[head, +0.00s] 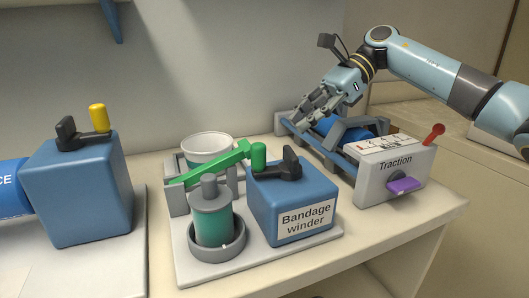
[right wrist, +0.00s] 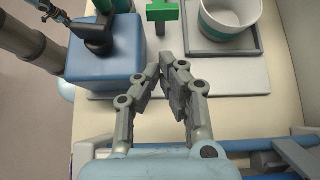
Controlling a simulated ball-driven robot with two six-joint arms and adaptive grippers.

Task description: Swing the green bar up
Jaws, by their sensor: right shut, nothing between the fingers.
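The green bar (head: 212,168) is part of the bandage winder (head: 300,222). It runs from a grey support (head: 177,200) at the left, between the white cup and the teal roll, to the blue box. A green knob (head: 258,157) stands at its right end. In the right wrist view the green end (right wrist: 162,12) shows at the top edge, beyond the fingertips. My right gripper (head: 302,118) is shut and empty, to the right of the bar and apart from it. It shows in the right wrist view (right wrist: 166,68) too. My left gripper is out of view.
A white cup (head: 207,148) stands behind the bar, and a teal roll (head: 212,228) on a grey spool stands before it. A black crank (head: 290,160) tops the blue box. The traction unit (head: 378,180) is right; another blue box (head: 80,200) is left.

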